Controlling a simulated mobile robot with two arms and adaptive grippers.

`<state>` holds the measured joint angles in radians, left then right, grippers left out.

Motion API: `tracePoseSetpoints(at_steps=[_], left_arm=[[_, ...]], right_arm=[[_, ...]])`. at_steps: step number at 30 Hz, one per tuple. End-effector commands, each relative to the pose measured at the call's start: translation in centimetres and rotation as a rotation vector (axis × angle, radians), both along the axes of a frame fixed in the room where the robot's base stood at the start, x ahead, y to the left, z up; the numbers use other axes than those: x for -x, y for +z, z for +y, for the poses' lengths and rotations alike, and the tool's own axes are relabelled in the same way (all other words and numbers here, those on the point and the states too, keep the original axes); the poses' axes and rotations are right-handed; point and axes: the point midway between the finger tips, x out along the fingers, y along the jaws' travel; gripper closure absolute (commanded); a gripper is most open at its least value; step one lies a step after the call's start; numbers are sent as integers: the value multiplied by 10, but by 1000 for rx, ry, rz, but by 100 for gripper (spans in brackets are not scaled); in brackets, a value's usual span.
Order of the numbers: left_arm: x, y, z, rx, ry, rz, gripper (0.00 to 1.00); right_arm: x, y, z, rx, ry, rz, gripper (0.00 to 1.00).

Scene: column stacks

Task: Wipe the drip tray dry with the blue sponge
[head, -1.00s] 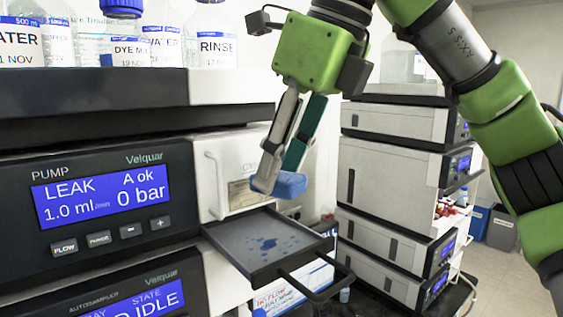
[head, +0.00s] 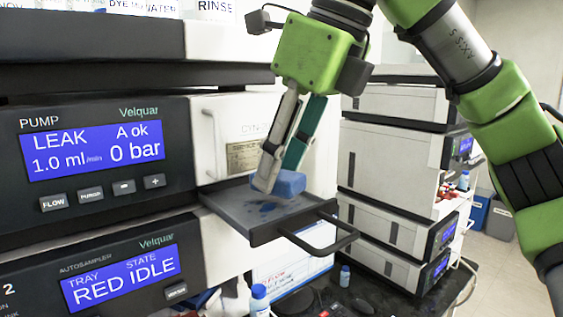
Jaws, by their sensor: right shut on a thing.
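The drip tray (head: 225,202) is a dark grey pulled-out drawer with a black front handle, below the white panel of the pump unit. Blue liquid drops (head: 268,208) show on its floor, partly hidden behind the sponge. My right gripper (head: 277,184) comes down from above and is shut on the blue sponge (head: 291,183). The sponge is over the tray, low against its floor; I cannot tell for sure whether it touches. My left gripper is not in view.
The pump (head: 98,155) with a LEAK display stands left of the tray, with an autosampler (head: 125,275) below it. Small bottles (head: 259,300) stand on the bench below. A second column stack (head: 390,180) rises at the right. The tray handle (head: 325,240) juts forward.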

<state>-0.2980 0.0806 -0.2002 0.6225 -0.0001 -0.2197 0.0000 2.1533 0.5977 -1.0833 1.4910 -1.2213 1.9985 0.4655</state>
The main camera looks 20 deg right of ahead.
Motion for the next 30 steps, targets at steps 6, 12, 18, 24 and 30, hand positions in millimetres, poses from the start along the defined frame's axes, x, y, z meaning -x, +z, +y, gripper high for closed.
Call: tracePoseSetpoints(at_steps=[6,12,18,24,30], left_arm=[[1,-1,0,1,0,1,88],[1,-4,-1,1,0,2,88],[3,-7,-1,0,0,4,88],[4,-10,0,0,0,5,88],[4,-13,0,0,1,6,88]], right_arm=[[0,-1,0,0,0,0,87],[0,-4,0,0,0,0,87],[0,-8,0,0,0,0,87],[0,-12,0,0,0,0,87],[0,-16,0,0,0,0,87]])
